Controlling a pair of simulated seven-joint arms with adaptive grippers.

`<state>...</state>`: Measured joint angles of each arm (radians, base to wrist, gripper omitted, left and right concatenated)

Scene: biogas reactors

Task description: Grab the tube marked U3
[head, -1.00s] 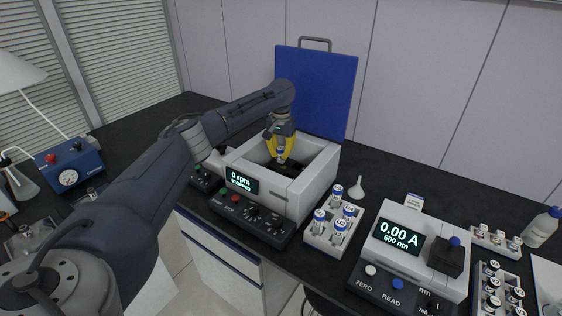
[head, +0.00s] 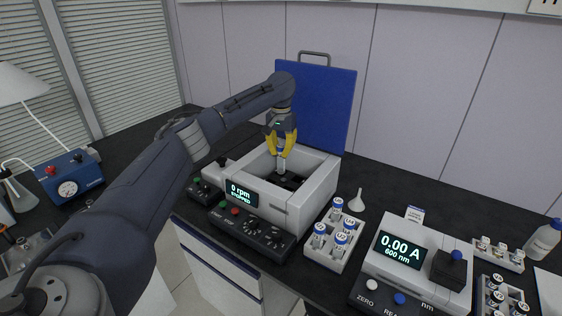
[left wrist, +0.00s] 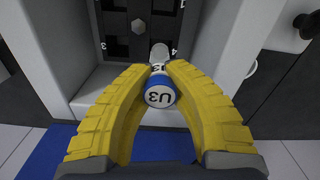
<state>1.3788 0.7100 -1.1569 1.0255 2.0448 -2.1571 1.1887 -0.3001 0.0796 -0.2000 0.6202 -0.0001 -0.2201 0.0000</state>
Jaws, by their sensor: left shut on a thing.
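The tube marked U3 (left wrist: 160,95) has a blue cap ring and a white top with its label, seen upside down in the left wrist view. My left gripper (head: 282,158) has its yellow fingers shut on this tube. In the head view the pale tube body (head: 282,166) hangs below the fingertips, over the open centrifuge chamber. The dark rotor (left wrist: 135,30) with numbered slots shows beyond the tube in the left wrist view. The tube's lower end appears close to the rotor; I cannot tell whether it is clear of it. My right gripper is not in view.
The centrifuge (head: 303,195) has its blue lid (head: 325,110) raised behind and reads 0 rpm, stopped. A white rack (head: 318,248) with several blue-capped tubes and a small funnel (head: 357,201) stand to its right. The photometer (head: 425,250) is further right.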

